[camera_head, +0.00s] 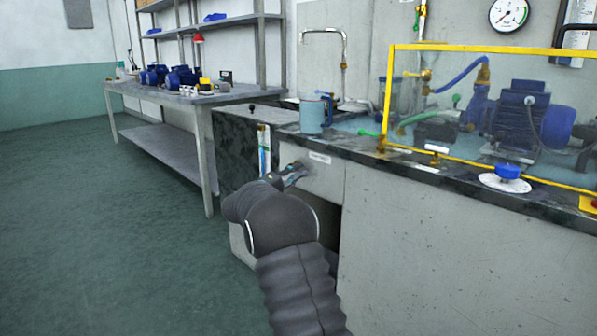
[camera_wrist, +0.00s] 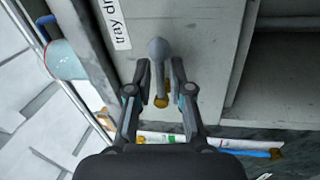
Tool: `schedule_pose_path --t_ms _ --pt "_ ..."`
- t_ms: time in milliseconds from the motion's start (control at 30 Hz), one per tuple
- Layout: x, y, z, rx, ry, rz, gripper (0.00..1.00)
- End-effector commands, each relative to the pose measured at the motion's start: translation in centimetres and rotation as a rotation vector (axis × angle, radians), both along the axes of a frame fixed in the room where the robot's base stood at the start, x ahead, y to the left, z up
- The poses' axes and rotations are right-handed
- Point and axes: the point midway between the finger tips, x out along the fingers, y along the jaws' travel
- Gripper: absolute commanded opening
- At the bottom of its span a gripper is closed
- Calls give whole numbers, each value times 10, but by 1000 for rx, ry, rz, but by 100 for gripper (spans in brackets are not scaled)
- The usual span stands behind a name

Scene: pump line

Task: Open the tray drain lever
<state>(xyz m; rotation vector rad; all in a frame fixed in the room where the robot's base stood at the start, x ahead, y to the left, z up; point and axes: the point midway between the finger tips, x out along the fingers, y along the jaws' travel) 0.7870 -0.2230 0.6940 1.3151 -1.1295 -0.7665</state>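The tray drain lever (camera_wrist: 158,50) shows in the wrist view as a grey rod with a rounded end and a brass fitting (camera_wrist: 162,101) at its other end. It sits on a grey panel beside a label (camera_wrist: 113,24) reading "tray dr…", the rest cut off. My gripper (camera_wrist: 161,68) has one finger on each side of the lever, with narrow gaps visible, so it looks open and around it. In the head view my gripper (camera_head: 294,174) is at the cabinet front, just below the white label (camera_head: 320,157); the lever cannot be made out there.
A blue-grey mug (camera_head: 313,115) stands on the dark counter edge above. A yellow frame (camera_head: 388,95) encloses the blue pump (camera_head: 522,115) on the right. A dark opening (camera_head: 328,222) lies below the panel. The floor (camera_head: 110,210) on the left is clear.

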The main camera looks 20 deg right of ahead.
Motion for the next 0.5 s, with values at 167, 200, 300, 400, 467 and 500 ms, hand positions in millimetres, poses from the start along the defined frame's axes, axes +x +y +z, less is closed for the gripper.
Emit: schedule_pose_path --t_ms 167,200,300,400,467,500 --pt "3 -10 1 1 0 0 21" --pt "4 -11 2 1 0 0 21" --pt "4 -11 2 1 0 0 21" --pt "4 -11 2 1 0 0 21" --pt "4 -11 2 1 0 0 18" --pt "4 -11 2 1 0 0 8"
